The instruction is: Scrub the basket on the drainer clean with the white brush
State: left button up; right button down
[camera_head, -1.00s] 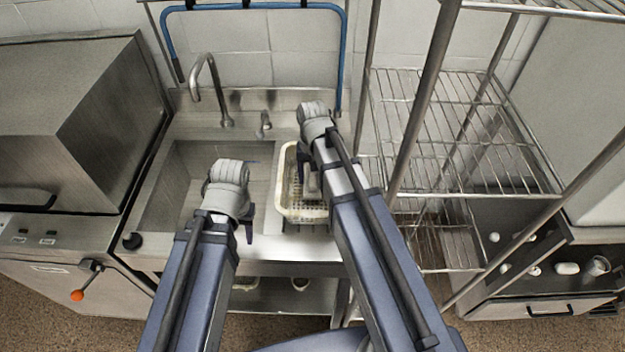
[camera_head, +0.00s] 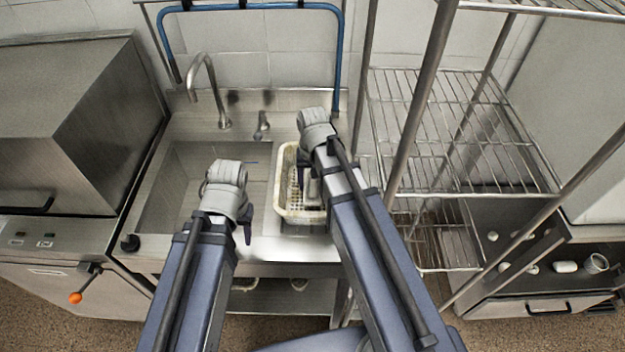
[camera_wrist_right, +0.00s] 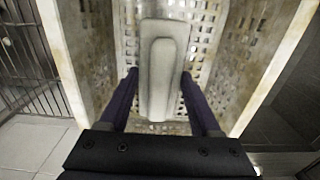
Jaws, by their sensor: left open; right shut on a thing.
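The pale perforated basket (camera_head: 301,216) sits on the drainer (camera_head: 287,246) at the right of the sink. Brown stains show on its walls in the right wrist view (camera_wrist_right: 235,85). My right gripper (camera_head: 304,182) reaches down into the basket. In the right wrist view its dark fingers (camera_wrist_right: 160,76) are shut on the white brush (camera_wrist_right: 161,60), which lies over the basket's perforated inside. Whether the bristles touch the basket is hidden. My left gripper (camera_head: 246,226) is open and empty, over the strip between the sink basin and the basket; its fingers are partly hidden by its wrist.
The sink basin (camera_head: 180,190) with a tap (camera_head: 222,105) is left of the basket. A wire shelf rack (camera_head: 455,140) stands close on the right. A steel machine (camera_head: 70,110) is at the far left. A blue pipe (camera_head: 338,60) runs behind.

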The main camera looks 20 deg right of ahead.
jog(key=shift+s+a, duration=0.2)
jog(key=shift+s, duration=0.4)
jog(key=shift+s+a, duration=0.15)
jog(key=shift+s, duration=0.45)
jog(key=shift+w, duration=0.15)
jog(key=shift+w+d, duration=0.35)
jog(key=shift+w, duration=0.2)
jog(key=shift+w+d, duration=0.35)
jog(key=shift+w, duration=0.2)
jog(key=shift+w+d, duration=0.15)
jog(key=shift+w, duration=0.45)
jog(key=shift+w+d, duration=0.15)
jog(key=shift+w, duration=0.45)
jog(key=shift+s, duration=0.1)
jog(key=shift+s+a, duration=0.35)
jog(key=shift+s, duration=0.2)
jog(key=shift+s+a, duration=0.3)
jog(key=shift+s, duration=0.25)
